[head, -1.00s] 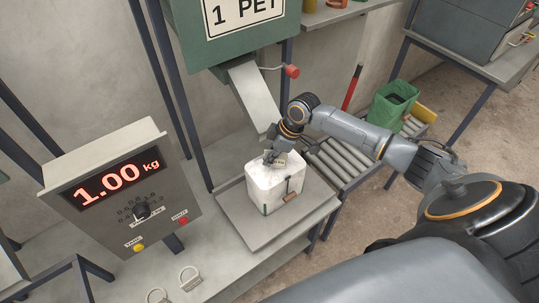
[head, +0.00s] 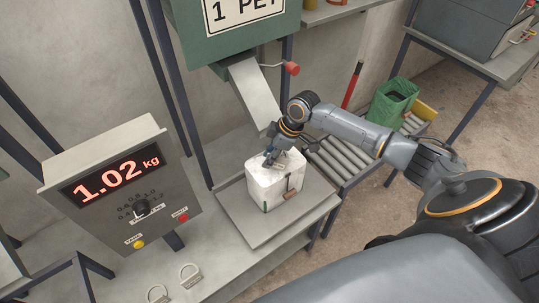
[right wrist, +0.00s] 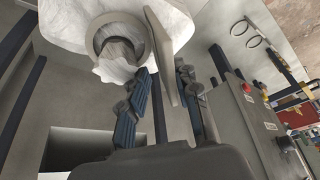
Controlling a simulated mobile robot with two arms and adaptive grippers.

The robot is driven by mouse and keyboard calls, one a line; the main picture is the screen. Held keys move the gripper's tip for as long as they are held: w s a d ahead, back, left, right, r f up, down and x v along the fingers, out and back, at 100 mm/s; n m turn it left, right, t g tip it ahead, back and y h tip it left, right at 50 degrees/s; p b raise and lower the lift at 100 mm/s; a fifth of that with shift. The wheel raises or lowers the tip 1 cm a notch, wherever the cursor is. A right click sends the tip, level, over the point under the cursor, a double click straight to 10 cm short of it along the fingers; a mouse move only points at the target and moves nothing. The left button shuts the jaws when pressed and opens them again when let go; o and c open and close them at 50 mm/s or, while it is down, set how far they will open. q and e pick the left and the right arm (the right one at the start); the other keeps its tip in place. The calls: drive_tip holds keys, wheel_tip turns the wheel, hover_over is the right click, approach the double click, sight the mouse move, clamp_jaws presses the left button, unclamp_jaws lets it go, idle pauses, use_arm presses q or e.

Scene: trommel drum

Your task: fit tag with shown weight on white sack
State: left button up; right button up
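The white sack (head: 268,188) stands upright on the scale platform (head: 238,226) below the chute. In the right wrist view, its gathered neck (right wrist: 118,48) has a grey ring around it. A thin pale tag plate (right wrist: 166,55) extends beside the ring, between the fingers of my right gripper (right wrist: 166,72). The fingers look slightly apart around the plate, with a gap at one side. In the head view, my right gripper (head: 272,160) is at the sack's top. The scale display (head: 110,178) reads 1.02 kg. My left gripper is out of view. The tag's writing is unreadable.
Two more ringed tags (head: 190,275) lie on the bench front. The display box has a dial, a yellow button (head: 139,245) and a red button (head: 183,218). The chute (head: 253,97) overhangs the sack. A roller conveyor (head: 343,160) and green sack (head: 390,103) are at the right.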

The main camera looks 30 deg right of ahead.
drive_tip(key=shift+d, duration=0.1)
drive_tip(key=v, duration=1.2)
